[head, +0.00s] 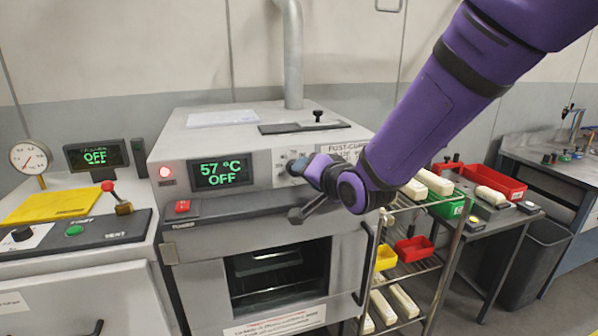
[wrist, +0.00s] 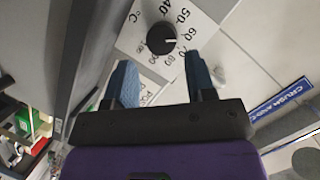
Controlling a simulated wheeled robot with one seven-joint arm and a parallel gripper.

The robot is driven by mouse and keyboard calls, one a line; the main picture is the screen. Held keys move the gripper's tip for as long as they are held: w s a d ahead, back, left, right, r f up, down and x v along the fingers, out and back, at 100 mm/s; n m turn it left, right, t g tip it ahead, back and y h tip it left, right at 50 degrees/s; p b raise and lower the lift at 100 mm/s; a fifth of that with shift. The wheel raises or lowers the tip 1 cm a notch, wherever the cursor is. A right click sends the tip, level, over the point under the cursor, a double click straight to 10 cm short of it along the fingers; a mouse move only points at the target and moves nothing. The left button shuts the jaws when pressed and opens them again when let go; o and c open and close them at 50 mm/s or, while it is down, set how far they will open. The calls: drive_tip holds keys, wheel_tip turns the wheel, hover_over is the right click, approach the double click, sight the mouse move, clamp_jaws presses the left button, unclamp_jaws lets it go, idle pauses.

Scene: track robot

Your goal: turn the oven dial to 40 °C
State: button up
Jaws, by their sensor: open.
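The oven dial (wrist: 159,39) is a round black knob on a pale plate printed with numbers in the wrist view. Its white pointer line faces right, between the 60 and 70 marks; the 40 is at the top. In the head view the dial (head: 296,166) is partly hidden by my gripper. My gripper (wrist: 160,74) is open, with its two blue fingers on either side below the knob in the wrist view, apart from it and empty. In the head view my gripper (head: 312,172) is at the right of the oven's control panel. The oven display (head: 220,172) reads 57 °C and OFF.
The oven door handle (head: 366,262) stands out at the right of the door. A rack (head: 420,268) with bins stands right of the oven.

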drive_tip(key=x, duration=0.5)
drive_tip(key=shift+w+a+f, duration=0.1)
drive_tip(key=shift+w+a, duration=0.15)
drive_tip(key=c, duration=0.6)
